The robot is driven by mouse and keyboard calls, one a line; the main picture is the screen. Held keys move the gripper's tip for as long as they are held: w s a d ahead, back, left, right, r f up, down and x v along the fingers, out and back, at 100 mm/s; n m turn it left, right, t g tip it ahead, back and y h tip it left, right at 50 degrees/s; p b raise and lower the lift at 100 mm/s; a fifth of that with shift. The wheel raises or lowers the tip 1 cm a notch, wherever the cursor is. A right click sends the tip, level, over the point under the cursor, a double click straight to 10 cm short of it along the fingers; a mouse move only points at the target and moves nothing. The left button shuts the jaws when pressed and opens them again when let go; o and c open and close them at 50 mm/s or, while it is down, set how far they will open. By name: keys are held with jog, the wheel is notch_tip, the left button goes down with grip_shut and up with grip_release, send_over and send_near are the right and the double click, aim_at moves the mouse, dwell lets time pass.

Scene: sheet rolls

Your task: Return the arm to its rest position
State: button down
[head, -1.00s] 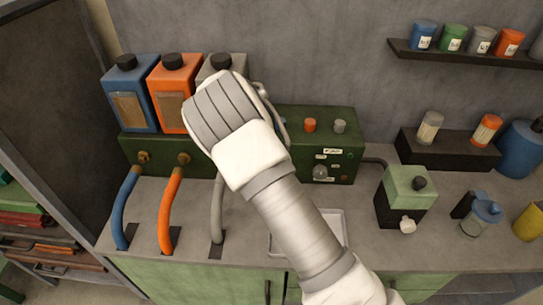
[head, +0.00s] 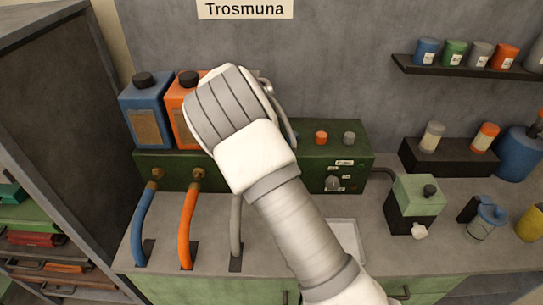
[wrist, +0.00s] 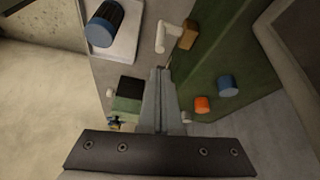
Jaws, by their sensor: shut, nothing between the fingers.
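My arm reaches up across the middle of the head view, and its white and grey links hide part of the green machine (head: 330,150) and one of the bottles behind it. The gripper itself is hidden in the head view. In the wrist view my gripper (wrist: 160,75) is shut, its fingers together with nothing held. Beyond the fingers the wrist view shows the green machine (wrist: 197,60) with an orange knob (wrist: 202,104) and a blue knob (wrist: 228,86).
A blue bottle (head: 146,110) and an orange bottle (head: 183,108) stand at the left, with hoses below. A shelf (head: 470,72) holds several small pots. A dark cabinet panel (head: 60,120) is at far left.

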jog(key=shift+a+r, duration=0.25)
jog(key=shift+r, duration=0.2)
jog(key=s+d+r+n+t+y, duration=0.1)
jog(key=s+d+r+n+y, duration=0.2)
jog(key=s+d+r, duration=0.35)
jog(key=s+d+r+n+y, duration=0.2)
jog(key=s+d+r+n, duration=0.1)
jog(key=s+r, duration=0.5)
jog(key=s+d+r+n+t, duration=0.2)
jog(key=s+n, duration=0.3)
jog(key=s, duration=0.4)
jog(key=s+d+r+n+t+b, duration=0.1)
jog(key=s+n, duration=0.3)
jog(key=s, duration=0.5)
jog(key=shift+s+d+r+n+t, duration=0.4)
jog(key=shift+r, duration=0.2)
jog(key=c, duration=1.6)
grip_release()
